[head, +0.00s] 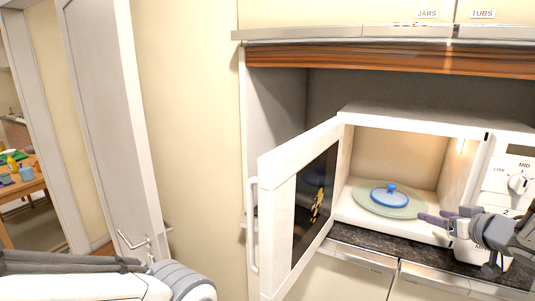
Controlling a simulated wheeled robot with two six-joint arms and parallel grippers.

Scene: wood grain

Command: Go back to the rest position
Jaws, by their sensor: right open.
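My right gripper (440,219) is open and empty at the right, in front of the right side of the open microwave (400,116). Its purple-tipped fingers point left, and its arm comes in from the right edge. Part of my left arm crosses the lower left corner; its gripper is not in view. Inside the lit microwave, a blue lid-like item with a knob (391,195) sits on the pale green round plate (362,205), apart from the gripper.
The microwave door (279,217) stands open, swung out to the left. The microwave sits in a wooden-edged niche on a dark counter (385,245) above drawers. Its control panel (508,180) is at the right. A doorway at far left shows a table (25,186) with items.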

